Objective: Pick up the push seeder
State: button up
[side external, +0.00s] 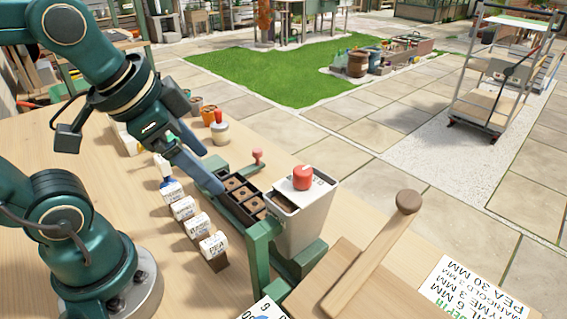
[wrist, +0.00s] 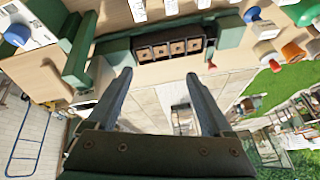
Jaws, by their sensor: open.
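I cannot tell for certain which thing is the push seeder. A red knob (side external: 302,178) also sits on top of a grey bin (side external: 303,220) at the right. My gripper (side external: 212,172) is open and empty, above the table beside the dark seed tray (side external: 228,207). In the wrist view my gripper (wrist: 160,74) has its fingers spread, with the tray (wrist: 170,62) beyond the fingertips.
Labelled blocks (side external: 184,208) stand in a row left of the tray. A pink-red handle (side external: 257,156) stands behind it. A wooden mallet-like tool (side external: 372,252) lies on a board at the right. Small pots (side external: 208,112) stand at the back.

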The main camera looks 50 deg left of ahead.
jog(key=w+a+g+y, duration=0.1)
jog(key=w+a+g, duration=0.1)
jog(key=w+a, duration=0.3)
jog(key=g, duration=0.3)
send_near(161, 158)
jog(key=w+d+f, duration=0.2)
jog(key=w+d, duration=0.2)
jog(key=s+a+f+n, duration=0.2)
jog(key=a, duration=0.1)
jog(key=s+a+f+n+h, duration=0.1)
jog(key=a, duration=0.1)
jog(key=shift+g, duration=0.3)
jog(key=shift+s+a+f, duration=0.1)
jog(key=shift+s+f, duration=0.15)
jog(key=shift+f, duration=2.45)
grip_shut()
